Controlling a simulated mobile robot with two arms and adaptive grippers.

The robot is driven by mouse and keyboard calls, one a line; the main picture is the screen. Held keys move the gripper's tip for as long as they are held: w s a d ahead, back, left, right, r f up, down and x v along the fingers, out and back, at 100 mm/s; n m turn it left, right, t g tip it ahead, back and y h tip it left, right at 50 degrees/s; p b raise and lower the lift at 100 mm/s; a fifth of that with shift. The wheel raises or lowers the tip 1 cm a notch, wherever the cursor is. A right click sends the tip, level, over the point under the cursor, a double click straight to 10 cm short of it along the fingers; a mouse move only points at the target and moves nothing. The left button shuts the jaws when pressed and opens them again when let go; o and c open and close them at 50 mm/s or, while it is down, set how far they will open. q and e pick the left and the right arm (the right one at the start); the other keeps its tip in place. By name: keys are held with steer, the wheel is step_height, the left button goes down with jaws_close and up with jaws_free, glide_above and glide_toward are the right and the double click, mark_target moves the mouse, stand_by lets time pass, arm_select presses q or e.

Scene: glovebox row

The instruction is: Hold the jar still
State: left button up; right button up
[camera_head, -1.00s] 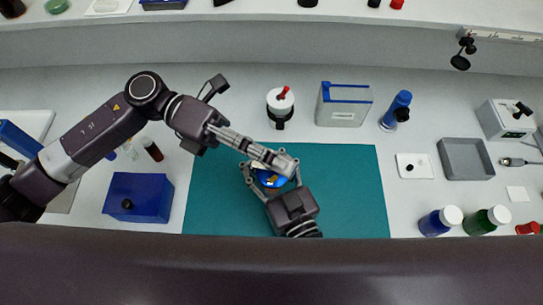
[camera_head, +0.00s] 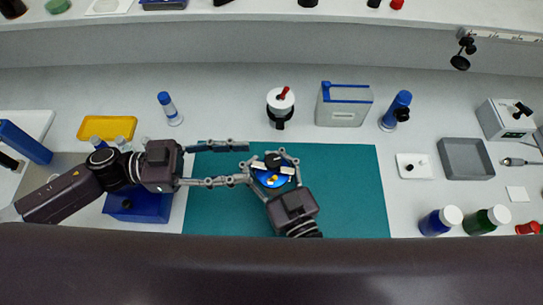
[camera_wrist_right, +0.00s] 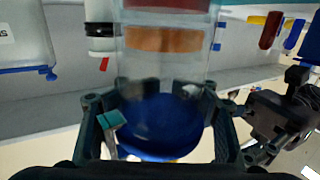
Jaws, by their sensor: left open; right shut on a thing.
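The jar (camera_head: 263,181) stands over the teal mat, its round blue top partly covered by my right gripper's fingers. In the right wrist view the jar (camera_wrist_right: 160,68) has a clear wall, an orange-brown band and a blue part between the fingers. My right gripper (camera_head: 272,171) is shut around the jar from the front. My left gripper (camera_head: 246,162) is open and empty, its fingers pointing right just left of the jar; its lower fingertip is close to the right gripper's left finger. Whether they touch cannot be told.
The teal mat (camera_head: 350,195) is clear on the right. A blue box (camera_head: 135,205) sits under my left arm, near a yellow tray (camera_head: 105,127).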

mark_target(272, 160)
arm_select(q)
steer(key=d, duration=0.7)
steer(key=shift+w+d, duration=0.1)
steer(key=shift+w, duration=0.25)
jaws_close()
steer(key=shift+m+g, duration=0.4)
steer(key=shift+g, duration=0.2)
